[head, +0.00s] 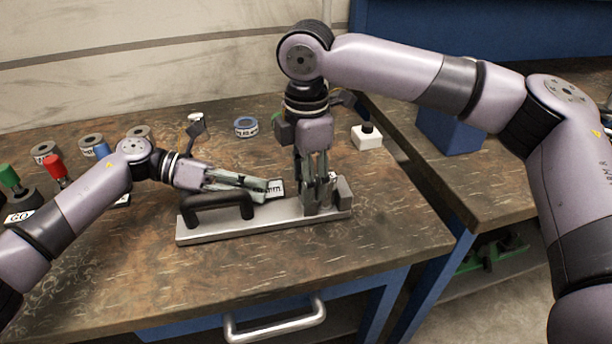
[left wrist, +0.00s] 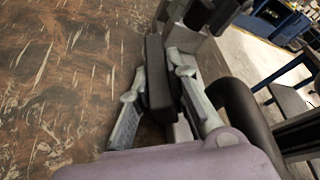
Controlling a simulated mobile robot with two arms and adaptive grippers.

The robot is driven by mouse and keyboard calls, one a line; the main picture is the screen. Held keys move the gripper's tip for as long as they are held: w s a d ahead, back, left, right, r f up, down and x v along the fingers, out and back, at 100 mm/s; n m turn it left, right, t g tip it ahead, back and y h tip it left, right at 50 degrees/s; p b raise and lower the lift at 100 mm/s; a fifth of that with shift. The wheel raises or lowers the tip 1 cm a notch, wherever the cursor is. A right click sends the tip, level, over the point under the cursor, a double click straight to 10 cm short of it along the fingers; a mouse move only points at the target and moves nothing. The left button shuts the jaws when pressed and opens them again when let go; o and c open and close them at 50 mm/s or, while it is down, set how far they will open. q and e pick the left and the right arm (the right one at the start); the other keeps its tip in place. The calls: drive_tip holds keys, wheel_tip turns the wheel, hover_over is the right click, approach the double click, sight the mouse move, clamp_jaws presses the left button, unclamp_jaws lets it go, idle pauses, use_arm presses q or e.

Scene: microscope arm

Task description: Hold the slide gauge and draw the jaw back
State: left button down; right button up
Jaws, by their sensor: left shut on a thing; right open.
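The slide gauge is a long grey metal bar (head: 215,232) lying on the workbench, with a black loop handle (head: 215,202) at its left and a grey end block (head: 344,190) at its right. A readout block marked "mm" (head: 276,188) stands behind the bar. My left gripper (head: 262,185) is shut on this block; the left wrist view shows its dark body (left wrist: 158,75) between the fingers, with the black handle (left wrist: 240,108) beside them. My right gripper (head: 318,200) points down, open, around the right part of the bar. Its fingers largely hide the jaw there.
Red and green knobs (head: 56,167) stand at the left, with several tape rolls (head: 92,141) behind. A blue tape roll (head: 245,127) and a white block with a black top (head: 367,137) stand at the back. The bench front (head: 200,285) is clear.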

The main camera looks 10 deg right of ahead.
clamp_jaws()
idle(0.3)
idle(0.4)
